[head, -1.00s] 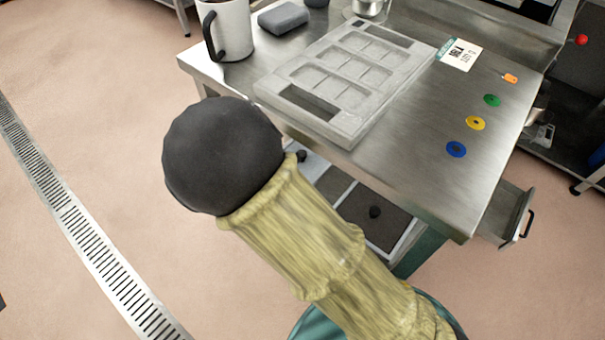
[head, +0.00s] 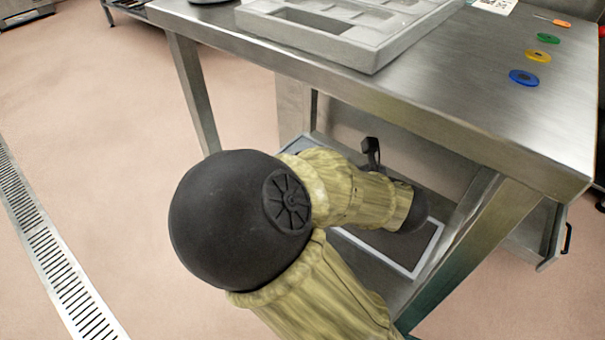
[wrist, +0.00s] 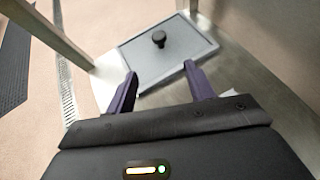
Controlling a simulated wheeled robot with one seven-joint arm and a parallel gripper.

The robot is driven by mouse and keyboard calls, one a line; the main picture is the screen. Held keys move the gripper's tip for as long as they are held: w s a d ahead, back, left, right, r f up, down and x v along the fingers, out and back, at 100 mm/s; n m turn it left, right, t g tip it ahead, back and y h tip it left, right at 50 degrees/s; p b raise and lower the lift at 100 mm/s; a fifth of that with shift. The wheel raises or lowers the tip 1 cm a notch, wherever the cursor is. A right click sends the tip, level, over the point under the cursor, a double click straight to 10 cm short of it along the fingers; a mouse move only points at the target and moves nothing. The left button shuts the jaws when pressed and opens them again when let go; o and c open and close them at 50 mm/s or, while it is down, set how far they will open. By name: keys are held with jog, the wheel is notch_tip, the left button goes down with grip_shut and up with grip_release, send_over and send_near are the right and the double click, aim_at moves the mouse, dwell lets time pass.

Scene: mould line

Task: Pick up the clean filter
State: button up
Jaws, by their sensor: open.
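The clean filter (wrist: 150,62) looks like a light grey framed panel with a black knob (wrist: 158,38) on top. It lies flat on the metal lower shelf in the wrist view. My gripper (wrist: 160,68) is open and empty, its two dark fingers pointing toward the panel, with the knob ahead of the gap between them. The fingers overlap the panel's near edge in the picture; I cannot tell their height above it. In the head view my arm reaches under the table and covers most of this panel; a sliver of a pale panel (head: 297,146) shows behind it.
A darker panel with a pale frame (head: 385,250) lies on the lower shelf in the head view. The tabletop (head: 450,75) overhangs my arm. Table legs (head: 195,90) stand at the sides. A grey mould tray (head: 375,50) and coloured discs lie on top.

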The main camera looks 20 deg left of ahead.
jog(key=shift+r+p, duration=0.2)
jog(key=shift+p, duration=0.1)
jog(key=p, duration=0.3)
jog(key=w+a+p, duration=0.1)
jog(key=p, duration=0.1)
jog(key=shift+w+a+f+p, duration=0.1)
jog(key=shift+a+f+p, duration=0.15)
jog(key=shift+p, duration=0.15)
jog(key=b+x, duration=0.1)
jog(key=x, duration=0.4)
jog(key=b+x, duration=0.1)
jog(key=x, duration=0.4)
jog(key=shift+d+f, duration=0.25)
jog(key=shift+f, duration=0.1)
jog(key=shift+w+a, duration=0.1)
jog(key=shift+a, duration=0.1)
